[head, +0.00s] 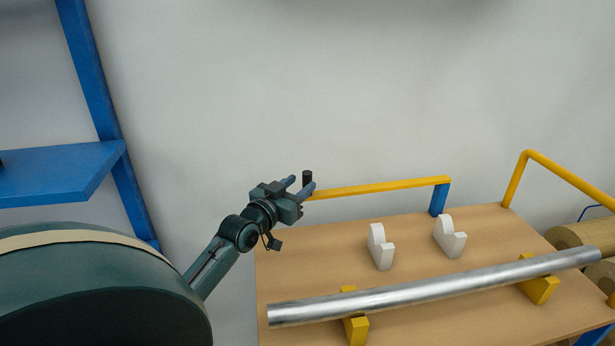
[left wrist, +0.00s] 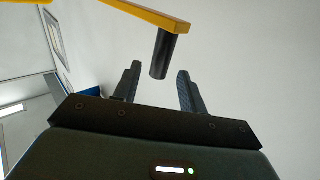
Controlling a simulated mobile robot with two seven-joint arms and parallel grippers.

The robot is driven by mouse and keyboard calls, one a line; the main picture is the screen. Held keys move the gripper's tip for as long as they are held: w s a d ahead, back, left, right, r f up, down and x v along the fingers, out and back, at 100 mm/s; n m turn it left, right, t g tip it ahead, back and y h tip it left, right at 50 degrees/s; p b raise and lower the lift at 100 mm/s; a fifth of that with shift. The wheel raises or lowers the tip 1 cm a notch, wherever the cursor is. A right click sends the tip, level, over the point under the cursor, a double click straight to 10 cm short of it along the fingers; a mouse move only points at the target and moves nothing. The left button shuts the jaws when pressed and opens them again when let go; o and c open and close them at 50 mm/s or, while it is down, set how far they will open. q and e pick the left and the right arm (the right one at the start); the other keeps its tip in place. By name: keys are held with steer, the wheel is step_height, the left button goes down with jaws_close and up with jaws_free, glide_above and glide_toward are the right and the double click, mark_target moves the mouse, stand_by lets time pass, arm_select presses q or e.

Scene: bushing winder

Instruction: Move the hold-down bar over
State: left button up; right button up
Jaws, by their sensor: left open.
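The hold-down bar (head: 385,187) is a yellow bar hinged on a blue post (head: 439,199) at the back of the wooden table. A black cylindrical handle (head: 307,178) stands at its left end. My left gripper (head: 301,187) is open at that end, with its fingers on either side of the handle. In the left wrist view the yellow bar (left wrist: 150,14) crosses the top, and the black handle (left wrist: 162,55) hangs between the two open fingertips (left wrist: 158,80), with gaps on both sides. My right gripper is not in view.
A silver tube (head: 430,292) lies across yellow cradles (head: 540,289) on the table (head: 330,255). Two white brackets (head: 380,248) (head: 449,237) stand behind it. A yellow rail (head: 570,177) and brown rolls (head: 585,234) are at right. A blue shelf (head: 60,172) is at left.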

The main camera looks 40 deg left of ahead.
mark_target(304, 181)
arm_select(q)
steer(key=shift+w+a, duration=0.15)
steer(key=shift+w, duration=0.95)
steer(key=shift+w+a, duration=0.15)
steer(key=shift+w, duration=0.95)
jaws_close()
